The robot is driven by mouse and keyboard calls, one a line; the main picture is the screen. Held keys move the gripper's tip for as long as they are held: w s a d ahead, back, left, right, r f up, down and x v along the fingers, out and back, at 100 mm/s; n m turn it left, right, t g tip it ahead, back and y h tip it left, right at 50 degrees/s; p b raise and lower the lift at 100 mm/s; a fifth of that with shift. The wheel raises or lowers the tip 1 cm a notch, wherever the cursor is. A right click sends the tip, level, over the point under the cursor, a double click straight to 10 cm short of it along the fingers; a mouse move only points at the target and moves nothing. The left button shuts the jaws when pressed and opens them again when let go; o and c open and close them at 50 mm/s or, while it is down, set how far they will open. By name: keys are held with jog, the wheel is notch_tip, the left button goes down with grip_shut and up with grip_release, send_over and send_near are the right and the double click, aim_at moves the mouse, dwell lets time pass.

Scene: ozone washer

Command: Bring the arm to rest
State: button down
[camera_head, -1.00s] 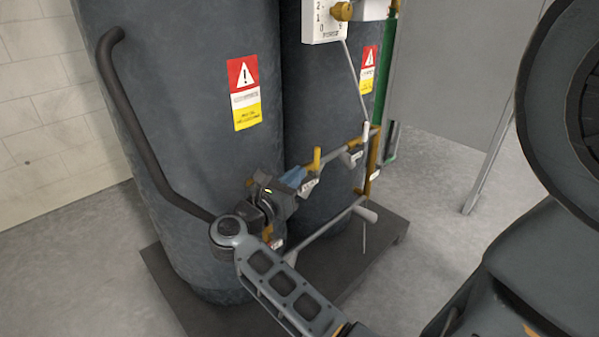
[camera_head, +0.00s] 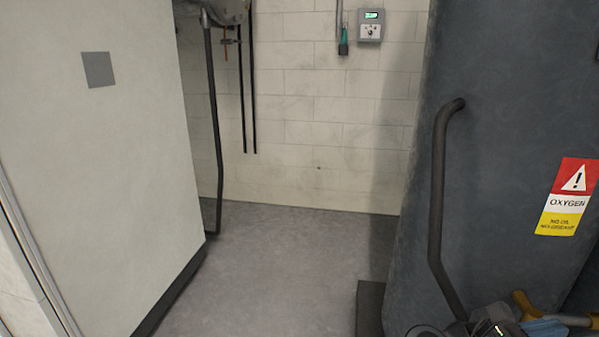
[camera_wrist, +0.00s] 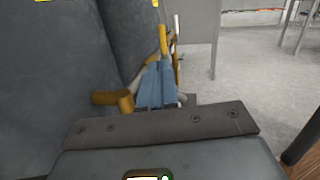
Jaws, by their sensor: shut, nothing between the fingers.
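My gripper (camera_wrist: 158,86) shows in the wrist view as two blue-grey fingers side by side, shut with nothing between them. Yellow valve handles and thin pipes stand just beyond and beside the fingertips; I cannot tell whether they touch. In the head view only a small part of my gripper (camera_head: 543,328) shows at the bottom right corner, in front of the dark tank (camera_head: 490,150). Most of my arm is outside the head view.
The dark tank also fills the left of the wrist view (camera_wrist: 50,90). A warning label (camera_head: 568,198) is on it, and a bent dark handle (camera_head: 438,200). A pale cabinet (camera_head: 100,170) stands left. Grey floor (camera_head: 280,270) between them is clear. A wall-mounted box (camera_head: 369,26) hangs behind.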

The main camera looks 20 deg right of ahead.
jog(key=s+a+r+n+t+y, duration=0.2)
jog(key=s+a+n+t, duration=0.2)
jog(key=a+n+t, duration=1)
jog(key=s+a+r+n+t+y, duration=0.2)
jog(key=s+a+n+t, duration=0.55)
jog(key=n, duration=1.35)
jog(key=s+a+f+n+y, duration=0.25)
jog(key=n+y, duration=0.45)
jog(key=n, duration=0.4)
jog(key=s+a+f+n+y, duration=0.2)
jog(key=s+a+n+y, duration=0.15)
jog(key=n+y, duration=0.55)
notch_tip(320, 180, up, 20)
jog(key=n+h+p, duration=0.1)
jog(key=n+p, duration=0.1)
jog(key=p, duration=1.7)
jog(key=shift+s+d+f+h, duration=0.15)
jog(key=shift+s+f+h, duration=0.05)
jog(key=shift+s+h, duration=0.25)
jog(key=c, duration=1.8)
grip_release()
jog(key=shift+g, duration=0.25)
